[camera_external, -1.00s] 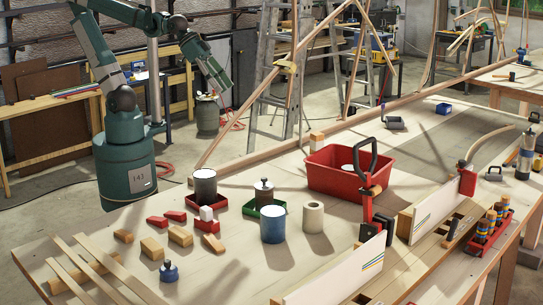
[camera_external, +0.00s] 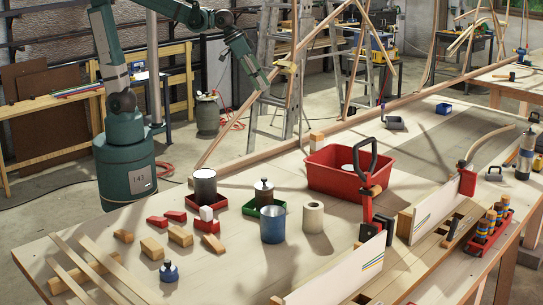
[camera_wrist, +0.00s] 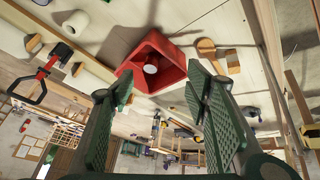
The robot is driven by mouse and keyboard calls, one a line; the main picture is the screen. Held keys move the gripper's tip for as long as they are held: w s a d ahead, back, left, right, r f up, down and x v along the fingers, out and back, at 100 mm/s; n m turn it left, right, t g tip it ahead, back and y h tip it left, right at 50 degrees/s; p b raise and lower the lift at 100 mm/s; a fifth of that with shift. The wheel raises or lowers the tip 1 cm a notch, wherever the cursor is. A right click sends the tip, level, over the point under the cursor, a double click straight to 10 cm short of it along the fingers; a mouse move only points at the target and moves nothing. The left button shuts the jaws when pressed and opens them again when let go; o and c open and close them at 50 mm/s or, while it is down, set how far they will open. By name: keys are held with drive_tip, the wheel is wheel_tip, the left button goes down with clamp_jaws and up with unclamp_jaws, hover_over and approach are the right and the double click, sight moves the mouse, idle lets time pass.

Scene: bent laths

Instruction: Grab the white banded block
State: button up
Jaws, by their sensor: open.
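A small block with a tan top and a paler band below (camera_external: 316,141) stands at the back edge of the bench, beside the red bin. A plain white block (camera_external: 206,213) rests among red blocks nearer the front; I cannot tell for sure which is the banded one. In the wrist view a tan and pale block (camera_wrist: 233,61) lies right of the red bin, probably the back-edge one. My gripper (camera_external: 264,82) is high beyond the bench's back edge, apart from both blocks. The wrist view shows its fingers (camera_wrist: 158,76) spread with nothing between them.
The red bin (camera_external: 335,183) holds a white cylinder. A stepladder (camera_external: 270,75) stands behind the bench, close to my gripper in the picture. Cans, a pale roll (camera_external: 313,217), wooden blocks and laths (camera_external: 85,270) cover the front left.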

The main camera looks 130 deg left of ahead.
drive_tip(key=w+a+f+n+g, duration=0.25)
drive_tip(key=a+f, duration=0.25)
drive_tip(key=a, duration=0.7)
drive_tip(key=n+g+h, duration=0.2)
approach(316, 134)
drive_tip(key=w+d, duration=0.3)
drive_tip(key=d, duration=0.2)
drive_tip(key=shift+n+h, duration=0.5)
drive_tip(key=shift+n, duration=0.05)
drive_tip(key=s+a+f, duration=0.1)
drive_tip(key=a+f, duration=0.3)
drive_tip(key=f, duration=0.1)
drive_tip(key=s+a+f, duration=0.1)
drive_tip(key=a+f, duration=0.1)
drive_tip(key=f, duration=0.1)
drive_tip(key=shift+s+a+f, duration=0.15)
drive_tip(key=shift+s+f, duration=0.05)
drive_tip(key=shift+s, duration=0.2)
drive_tip(key=shift+s+a+f+g, duration=0.15)
drive_tip(key=shift+f+g, duration=0.1)
drive_tip(key=shift+f, duration=0.15)
drive_tip(key=shift+f, duration=0.1)
drive_tip(key=shift+f, duration=1.2)
drive_tip(key=shift+f, duration=0.15)
drive_tip(key=shift+w+a+f, duration=0.1)
drive_tip(key=shift+f, duration=1.15)
drive_tip(key=shift+w+a+f, duration=0.1)
drive_tip(key=shift+f, duration=1.15)
